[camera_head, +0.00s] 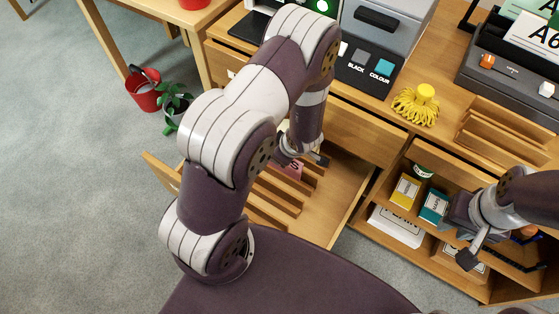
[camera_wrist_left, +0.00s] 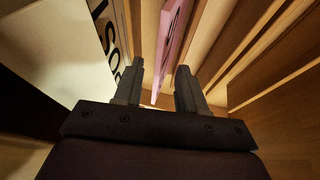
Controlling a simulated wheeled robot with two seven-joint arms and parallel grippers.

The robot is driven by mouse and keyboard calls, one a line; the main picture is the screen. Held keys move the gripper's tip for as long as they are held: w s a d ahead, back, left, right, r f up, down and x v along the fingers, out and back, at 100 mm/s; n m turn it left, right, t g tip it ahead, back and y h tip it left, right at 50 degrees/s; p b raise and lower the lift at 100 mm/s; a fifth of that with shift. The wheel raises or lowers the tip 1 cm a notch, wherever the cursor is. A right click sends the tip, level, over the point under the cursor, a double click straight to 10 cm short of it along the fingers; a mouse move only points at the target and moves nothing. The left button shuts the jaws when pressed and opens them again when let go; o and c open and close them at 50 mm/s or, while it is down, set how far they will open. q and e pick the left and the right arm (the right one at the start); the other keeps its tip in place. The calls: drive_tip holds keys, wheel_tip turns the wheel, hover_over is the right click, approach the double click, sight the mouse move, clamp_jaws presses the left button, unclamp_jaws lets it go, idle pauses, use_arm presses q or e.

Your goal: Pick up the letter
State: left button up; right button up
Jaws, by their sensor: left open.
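A thin pink letter (camera_head: 292,168) stands on edge among the wooden dividers of the pulled-out drawer (camera_head: 335,205). In the left wrist view the pink letter (camera_wrist_left: 170,42) reaches down between the two fingers of my left gripper (camera_wrist_left: 160,88). The fingers are apart, with a gap visible on each side of it. In the head view my left gripper (camera_head: 303,158) is low in the drawer and partly hidden by my arm. My right gripper (camera_head: 470,240) hangs in front of the right shelves; its finger gap is not clear.
A white sheet (camera_wrist_left: 60,45) with black lettering is left of my left gripper. Wooden dividers (camera_wrist_left: 262,40) stand close on its right. A yellow box (camera_head: 404,191) and a teal box (camera_head: 433,207) sit on the right shelf.

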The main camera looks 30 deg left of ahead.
use_arm(q)
drive_tip(key=shift+f, duration=0.1)
clamp_jaws()
idle(1.5)
